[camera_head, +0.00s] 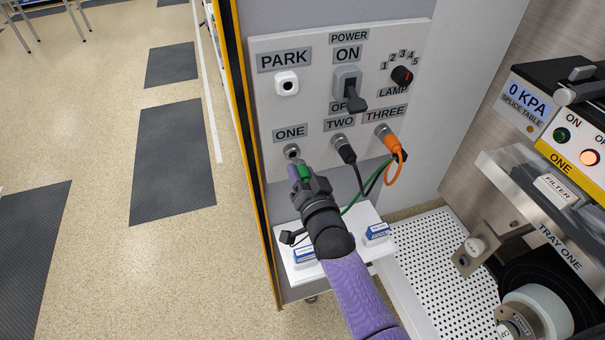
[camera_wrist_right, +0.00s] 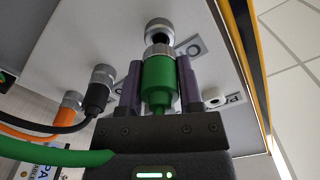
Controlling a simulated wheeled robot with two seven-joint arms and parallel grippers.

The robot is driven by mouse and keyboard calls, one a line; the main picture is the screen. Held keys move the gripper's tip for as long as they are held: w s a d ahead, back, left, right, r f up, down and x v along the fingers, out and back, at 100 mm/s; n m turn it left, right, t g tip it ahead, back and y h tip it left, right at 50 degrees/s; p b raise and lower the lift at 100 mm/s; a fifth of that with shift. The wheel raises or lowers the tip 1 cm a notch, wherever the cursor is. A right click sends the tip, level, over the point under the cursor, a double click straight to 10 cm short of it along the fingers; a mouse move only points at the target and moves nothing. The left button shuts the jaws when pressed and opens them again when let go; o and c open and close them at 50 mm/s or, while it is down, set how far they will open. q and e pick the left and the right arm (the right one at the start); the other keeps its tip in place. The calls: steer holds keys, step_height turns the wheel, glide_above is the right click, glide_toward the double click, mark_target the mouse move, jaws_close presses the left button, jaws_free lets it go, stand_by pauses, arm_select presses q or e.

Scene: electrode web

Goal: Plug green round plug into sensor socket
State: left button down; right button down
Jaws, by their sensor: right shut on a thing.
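The green round plug (camera_wrist_right: 158,82), with a metal collar, is held between the purple fingers of my right gripper (camera_wrist_right: 157,85). In the head view my right gripper (camera_head: 302,178) is just below the socket labelled ONE (camera_head: 291,151), with the green plug (camera_head: 304,172) between its fingers. In the wrist view the plug's collar points at this metal socket (camera_wrist_right: 158,30). A dark opening shows between them, and the plug does not look fully seated. A green cable (camera_wrist_right: 55,153) runs off to the left. My left gripper is not in view.
A black plug (camera_head: 345,149) is in socket TWO and an orange plug (camera_head: 388,138) in THREE, their cables hanging close by. Above are a PARK socket (camera_head: 287,84), a power switch (camera_head: 347,84) and a lamp knob (camera_head: 402,75). A white shelf (camera_head: 366,215) with small blue-white boxes lies below.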

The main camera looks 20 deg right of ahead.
steer(key=shift+w+b, duration=0.8)
steer(key=shift+w, duration=0.45)
steer(key=shift+c, duration=1)
jaws_free()
steer(key=s+p, duration=0.1)
steer(key=s, duration=0.8)
steer(key=shift+s, duration=0.4)
steer(key=shift+d, duration=0.1)
